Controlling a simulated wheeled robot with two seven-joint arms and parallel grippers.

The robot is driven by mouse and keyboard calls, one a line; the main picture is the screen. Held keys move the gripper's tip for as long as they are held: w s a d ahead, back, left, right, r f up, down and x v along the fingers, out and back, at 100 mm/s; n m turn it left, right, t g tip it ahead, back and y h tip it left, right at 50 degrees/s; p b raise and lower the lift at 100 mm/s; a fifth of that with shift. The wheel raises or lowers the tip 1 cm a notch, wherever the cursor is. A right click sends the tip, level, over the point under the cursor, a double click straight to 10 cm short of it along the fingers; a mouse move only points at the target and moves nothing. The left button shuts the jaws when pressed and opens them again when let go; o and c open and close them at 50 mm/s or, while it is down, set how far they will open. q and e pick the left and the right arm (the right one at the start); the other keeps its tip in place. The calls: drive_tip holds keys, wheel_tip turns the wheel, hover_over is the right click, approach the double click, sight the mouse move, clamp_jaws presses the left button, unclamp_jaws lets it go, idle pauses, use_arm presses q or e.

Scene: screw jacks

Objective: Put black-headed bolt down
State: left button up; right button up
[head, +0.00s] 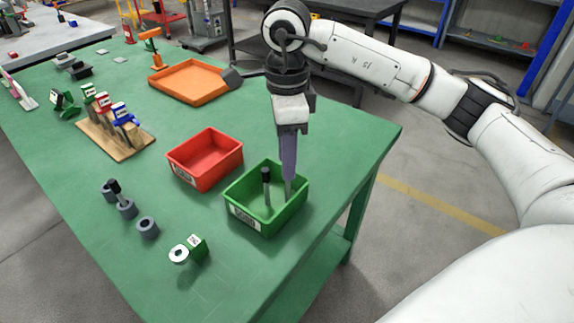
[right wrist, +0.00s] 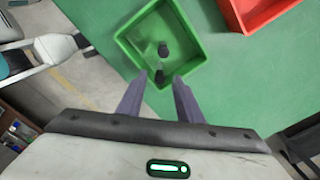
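A black-headed bolt (head: 266,176) stands nearly upright in the green bin (head: 240,212); its head shows in the right wrist view (right wrist: 163,50). A second black head (right wrist: 159,76) shows in the bin area between my right fingertips. In the head view the fingers mostly hide this second bolt; a grey shaft shows beside the tips. My right gripper (head: 288,182) points down into the green bin. Its fingers (right wrist: 160,78) are apart, with gaps on both sides of the second head. My left gripper is not in view.
A red bin (head: 205,160) stands left of the green one. Grey collars (head: 148,228) stand at front left, one with a black-headed bolt (head: 115,188). A green block with a white ring (head: 188,248) lies in front. An orange tray (head: 190,82) and wooden rack (head: 112,140) are farther back.

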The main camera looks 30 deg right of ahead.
wheel_tip(320, 180, up, 9)
drive_tip(key=shift+p, duration=0.45)
